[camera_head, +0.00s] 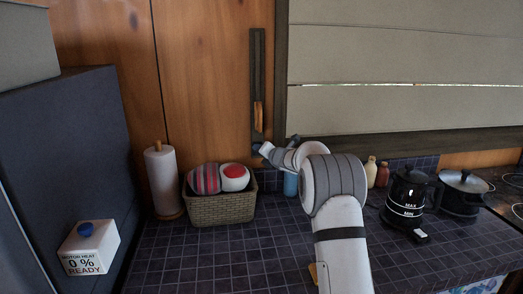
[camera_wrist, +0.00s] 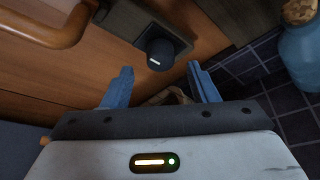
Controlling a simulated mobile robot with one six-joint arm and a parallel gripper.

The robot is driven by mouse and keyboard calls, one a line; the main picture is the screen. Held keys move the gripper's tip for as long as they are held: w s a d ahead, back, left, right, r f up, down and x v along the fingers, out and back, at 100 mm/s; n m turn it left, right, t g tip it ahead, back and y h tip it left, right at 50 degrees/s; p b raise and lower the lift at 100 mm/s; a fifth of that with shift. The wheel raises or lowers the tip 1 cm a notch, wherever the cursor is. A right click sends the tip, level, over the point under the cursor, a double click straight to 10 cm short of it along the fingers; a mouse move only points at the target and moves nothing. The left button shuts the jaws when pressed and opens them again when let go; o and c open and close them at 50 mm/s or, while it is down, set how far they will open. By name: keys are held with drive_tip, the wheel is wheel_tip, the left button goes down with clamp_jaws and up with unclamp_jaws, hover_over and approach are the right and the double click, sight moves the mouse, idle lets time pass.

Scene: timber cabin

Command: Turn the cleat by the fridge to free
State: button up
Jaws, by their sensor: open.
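A dark round knob (camera_wrist: 157,52) with a short white mark sits on a dark plate (camera_wrist: 130,20) on the wooden wall; it looks like the cleat. In the head view a dark vertical strip (camera_head: 257,75) with a wooden handle (camera_head: 258,117) hangs on the wall, and the knob is not clear there. The handle also shows in the wrist view (camera_wrist: 50,38). My gripper (camera_wrist: 161,84) is open and empty. Its blue fingers point toward the knob, which lies beyond the fingertips and between them. In the head view my gripper (camera_head: 260,149) is at the strip's lower end.
A dark blue cabinet (camera_head: 75,130), possibly the fridge, stands left with a white box (camera_head: 90,246) in front. A paper roll (camera_head: 163,180) and a basket (camera_head: 219,210) stand on the tiled counter. A blue bottle (camera_wrist: 300,55) is close right of my gripper. Pots (camera_head: 462,195) stand right.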

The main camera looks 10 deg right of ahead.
drive_tip(key=shift+p+x, duration=0.55)
drive_tip(key=shift+x, duration=1)
drive_tip(key=shift+d, duration=0.1)
drive_tip(key=c, duration=1)
drive_tip(key=shift+o, duration=0.2)
drive_tip(key=shift+f, duration=0.1)
drive_tip(key=m+t+b, duration=0.2)
drive_tip(key=m+b, duration=0.3)
drive_tip(key=m+t+y+b, duration=0.1)
drive_tip(key=m+t+b, duration=0.1)
drive_tip(key=m+b, duration=0.4)
drive_tip(key=f+m+t+b, duration=0.1)
drive_tip(key=m+b, duration=0.5)
drive_tip(key=shift+f+t+y, duration=0.15)
drive_tip(key=shift+t+y, duration=0.25)
